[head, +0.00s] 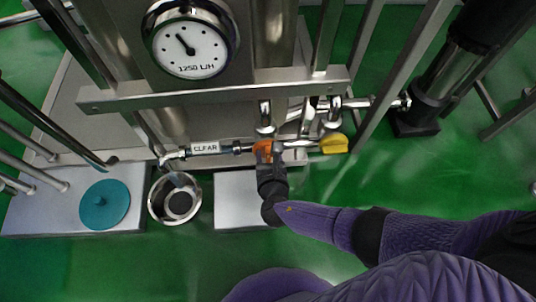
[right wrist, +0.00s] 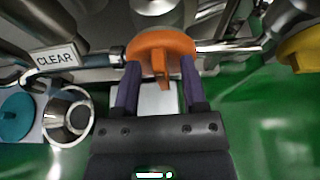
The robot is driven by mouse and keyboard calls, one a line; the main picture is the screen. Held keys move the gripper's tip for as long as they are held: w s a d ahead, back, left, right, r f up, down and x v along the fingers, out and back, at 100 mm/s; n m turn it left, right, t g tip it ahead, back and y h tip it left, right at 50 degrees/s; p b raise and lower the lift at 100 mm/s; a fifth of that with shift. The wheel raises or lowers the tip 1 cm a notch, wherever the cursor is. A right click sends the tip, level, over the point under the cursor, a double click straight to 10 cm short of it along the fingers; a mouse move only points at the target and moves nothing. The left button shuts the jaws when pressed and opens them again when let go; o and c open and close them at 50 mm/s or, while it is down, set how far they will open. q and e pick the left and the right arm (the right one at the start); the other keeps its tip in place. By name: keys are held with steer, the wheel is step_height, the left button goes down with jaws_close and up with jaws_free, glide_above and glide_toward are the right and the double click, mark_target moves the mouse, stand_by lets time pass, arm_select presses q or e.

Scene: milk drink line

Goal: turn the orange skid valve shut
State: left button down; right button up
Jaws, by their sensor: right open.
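The orange skid valve (right wrist: 162,50) sits on a steel pipe. Its rounded handle has a short rib that points down toward my right gripper in the right wrist view. In the head view the valve (head: 263,147) is partly covered by that gripper. My right gripper (right wrist: 160,88) is open, with one purple finger on each side of the rib and the fingertips at the handle's lower edge. I cannot tell whether the fingers touch it. My left gripper is not in view.
A CLEAR label (head: 205,148) hangs on the pipe left of the valve. A yellow valve handle (head: 334,144) is to the right. A steel cup (head: 157,200) and a teal disc (head: 104,204) are at lower left. A steel frame bar (head: 210,94) and a gauge (head: 188,48) are above.

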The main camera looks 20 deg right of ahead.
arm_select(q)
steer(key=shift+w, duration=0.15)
arm_select(e)
jaws_close()
